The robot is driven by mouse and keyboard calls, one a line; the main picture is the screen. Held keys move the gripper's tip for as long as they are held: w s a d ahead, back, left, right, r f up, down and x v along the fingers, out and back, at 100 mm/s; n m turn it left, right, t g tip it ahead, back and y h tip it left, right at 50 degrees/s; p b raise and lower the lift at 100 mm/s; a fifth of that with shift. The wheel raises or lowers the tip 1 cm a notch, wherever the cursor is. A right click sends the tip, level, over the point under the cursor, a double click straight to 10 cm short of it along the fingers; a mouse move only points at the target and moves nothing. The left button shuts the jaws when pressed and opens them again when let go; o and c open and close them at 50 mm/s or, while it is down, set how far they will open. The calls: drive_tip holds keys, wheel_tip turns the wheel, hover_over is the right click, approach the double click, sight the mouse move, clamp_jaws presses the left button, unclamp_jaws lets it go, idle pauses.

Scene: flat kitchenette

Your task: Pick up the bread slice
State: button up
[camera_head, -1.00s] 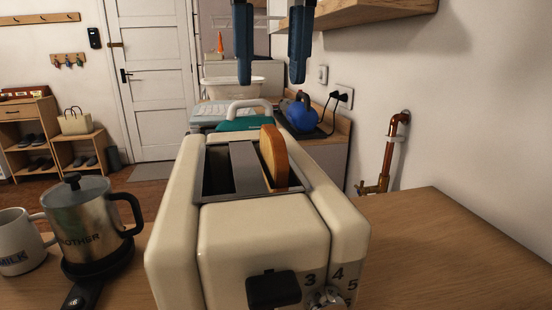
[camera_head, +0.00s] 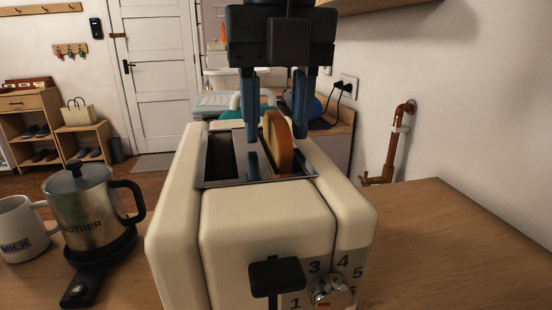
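The bread slice (camera_head: 278,148) is brown-crusted and stands upright in the right slot of the cream toaster (camera_head: 265,225), its upper part above the slot. My gripper (camera_head: 277,138) points down over the toaster. It is open, with one blue finger to the left of the slice and one to the right. A gap shows between each finger and the slice. Exact depth alignment of the fingers with the slice is hard to tell. The lower part of the slice is hidden inside the toaster.
A metal kettle-like mug (camera_head: 92,215) on a dark base and a white MILK mug (camera_head: 20,232) stand left of the toaster. The wooden counter (camera_head: 440,250) is clear on the right. A wall with a copper pipe (camera_head: 392,145) and a shelf edge (camera_head: 375,10) bound the right side.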

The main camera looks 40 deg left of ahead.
clamp_jaws()
idle(0.5)
